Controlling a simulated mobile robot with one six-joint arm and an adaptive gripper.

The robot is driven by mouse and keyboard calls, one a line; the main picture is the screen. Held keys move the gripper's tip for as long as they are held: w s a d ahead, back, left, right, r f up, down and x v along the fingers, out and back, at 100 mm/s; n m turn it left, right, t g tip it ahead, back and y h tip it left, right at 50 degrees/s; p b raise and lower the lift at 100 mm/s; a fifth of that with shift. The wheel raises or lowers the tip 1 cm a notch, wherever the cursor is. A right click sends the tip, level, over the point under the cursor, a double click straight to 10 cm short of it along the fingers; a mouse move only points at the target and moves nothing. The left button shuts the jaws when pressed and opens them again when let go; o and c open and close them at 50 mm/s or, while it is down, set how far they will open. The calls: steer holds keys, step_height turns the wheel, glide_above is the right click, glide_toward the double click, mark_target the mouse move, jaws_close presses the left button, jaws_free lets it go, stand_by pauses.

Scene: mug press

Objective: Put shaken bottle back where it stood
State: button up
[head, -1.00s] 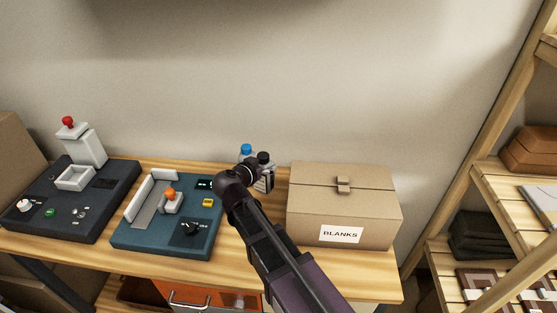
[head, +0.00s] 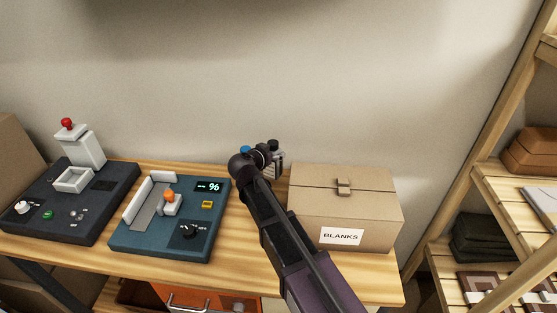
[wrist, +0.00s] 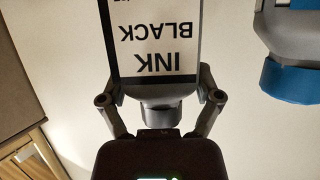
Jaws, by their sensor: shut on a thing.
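My gripper (head: 268,155) is at the back edge of the bench, between the teal machine and the cardboard box, with my arm reaching over from the front right. In the wrist view my gripper (wrist: 157,75) is shut on the black ink bottle (wrist: 155,38), one finger on each side. Its white label reads INK BLACK, upside down in that view. In the head view the bottle (head: 278,162) shows its dark cap beside the gripper; its base is hidden. A blue-capped bottle (head: 245,149) is mostly hidden behind my wrist; it also shows in the wrist view (wrist: 290,75).
The teal machine (head: 135,242) has a display (head: 209,187) reading 96. A dark machine (head: 100,215) with a red knob stands left. The BLANKS box (head: 310,210) stands close right of the bottle. A wall is behind; wooden shelves (head: 500,190) are at right.

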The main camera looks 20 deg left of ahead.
steer(key=shift+w, duration=0.3)
steer(key=shift+w+f+b, duration=0.35)
steer(key=shift+f+b, duration=0.2)
steer(key=shift+f, duration=0.05)
steer(key=shift+f+b, duration=1.25)
steer(key=shift+b, duration=0.05)
steer(key=shift+f, duration=0.15)
steer(key=o, duration=1.1)
steer(key=shift+r, duration=0.25)
